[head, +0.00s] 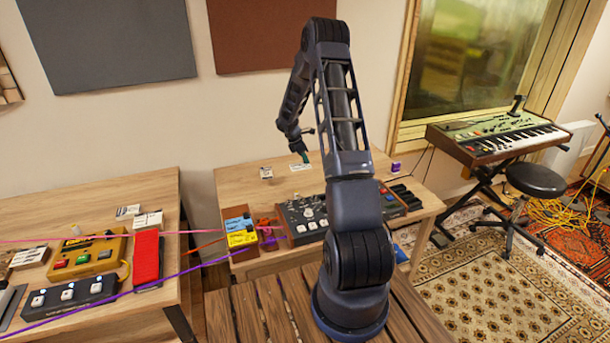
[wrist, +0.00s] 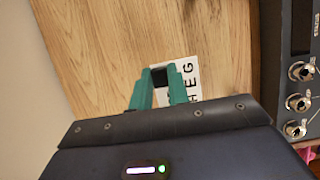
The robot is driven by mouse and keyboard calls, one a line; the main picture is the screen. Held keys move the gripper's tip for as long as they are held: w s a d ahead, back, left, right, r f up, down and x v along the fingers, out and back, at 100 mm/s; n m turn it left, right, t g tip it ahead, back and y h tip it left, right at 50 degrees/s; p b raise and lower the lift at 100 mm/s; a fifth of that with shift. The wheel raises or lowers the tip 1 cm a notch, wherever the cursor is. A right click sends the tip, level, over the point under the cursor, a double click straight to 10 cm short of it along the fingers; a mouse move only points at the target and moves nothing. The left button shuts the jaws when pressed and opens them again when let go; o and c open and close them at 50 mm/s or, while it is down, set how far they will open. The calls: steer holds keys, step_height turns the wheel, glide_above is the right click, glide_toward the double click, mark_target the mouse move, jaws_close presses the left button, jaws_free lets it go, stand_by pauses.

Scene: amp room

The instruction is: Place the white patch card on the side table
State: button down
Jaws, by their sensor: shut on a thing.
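My gripper (head: 304,157) is over the back of the right wooden table (head: 235,185), its teal fingers pointing down. In the wrist view my gripper (wrist: 162,82) is shut on a white card (wrist: 188,72) with dark letters, partly hidden behind the fingers. The white card (head: 300,167) shows small just below the fingertips in the head view. I cannot tell whether it touches the tabletop. Another small white card (head: 266,173) stands on the same table to the left. I cannot tell which table is the side table.
A dark mixer (head: 305,215) and yellow box (head: 241,238) sit at the right table's front. The left table (head: 70,203) holds pedals, white cards (head: 148,220) and a red block (head: 147,258). Cables span the tables' gap. Bare wood lies around my gripper.

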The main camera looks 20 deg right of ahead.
mark_target(307, 179)
steer(key=shift+f, duration=4.4)
steer(key=shift+f, duration=0.2)
steer(key=c, duration=1.3)
jaws_free()
steer(key=shift+c, duration=0.2)
steer(key=shift+r, duration=0.1)
